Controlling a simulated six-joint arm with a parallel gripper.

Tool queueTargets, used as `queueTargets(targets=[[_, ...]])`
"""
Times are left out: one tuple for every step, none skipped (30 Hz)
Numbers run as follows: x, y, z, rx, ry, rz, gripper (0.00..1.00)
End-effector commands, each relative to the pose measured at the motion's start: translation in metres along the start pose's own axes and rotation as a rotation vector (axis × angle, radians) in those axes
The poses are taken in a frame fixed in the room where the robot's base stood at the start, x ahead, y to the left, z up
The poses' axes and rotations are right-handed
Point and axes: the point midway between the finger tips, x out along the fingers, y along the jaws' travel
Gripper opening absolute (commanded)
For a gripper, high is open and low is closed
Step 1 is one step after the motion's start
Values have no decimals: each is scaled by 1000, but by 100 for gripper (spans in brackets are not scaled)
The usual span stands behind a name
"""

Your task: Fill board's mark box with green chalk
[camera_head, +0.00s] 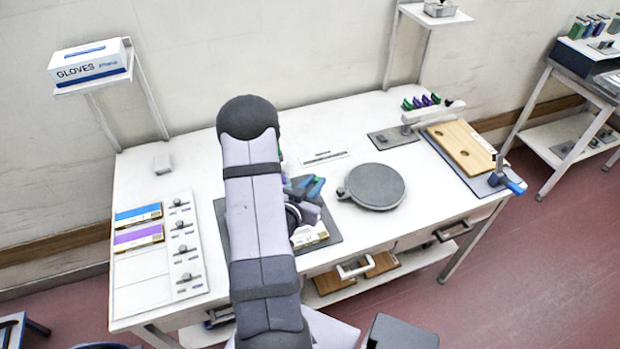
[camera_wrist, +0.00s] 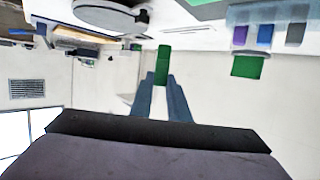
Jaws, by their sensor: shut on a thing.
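My gripper (camera_wrist: 161,82) is shut on a green chalk (camera_wrist: 163,54), which sticks out past the fingertips in the wrist view. In the head view my gripper (camera_head: 306,188) is above the dark mat (camera_head: 333,223) at the table's middle, partly hidden by my arm. A pale board (camera_head: 312,238) lies on that mat, mostly covered; I cannot make out its mark box. A wooden board (camera_head: 462,147) with two holes lies at the table's right. A green block (camera_wrist: 247,66) shows below purple and blue pieces at the wrist view's right.
A round grey plate (camera_head: 375,187) stands right of my gripper. Behind it, a white holder (camera_head: 434,112) has green and purple pieces beside it. A white panel (camera_head: 158,262) with blue and purple strips lies at left. The back-left tabletop is mostly clear. A clamp (camera_head: 505,175) is at the right edge.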

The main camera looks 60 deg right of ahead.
Motion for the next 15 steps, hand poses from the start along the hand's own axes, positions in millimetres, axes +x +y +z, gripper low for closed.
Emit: queueTargets(targets=[[1, 0, 3, 0, 0, 0, 0], [1, 0, 4, 0, 0, -1, 0], [2, 0, 7, 0, 0, -1, 0], [3, 0, 9, 0, -1, -1, 0], [4, 0, 11, 0, -1, -1, 0], [4, 0, 15, 0, -1, -1, 0], [5, 0, 18, -1, -1, -1, 0], [6, 0, 20, -1, -2, -1, 0], [7, 0, 24, -1, -2, -1, 0], [8, 0, 27, -1, -2, -2, 0], [9, 0, 30, -1, -2, -2, 0], [10, 0, 33, -1, -2, -2, 0], [11, -1, 35, -1, -1, -2, 0], [12, -1, 38, -1, -1, -2, 0], [13, -1, 41, -1, -1, -2, 0]])
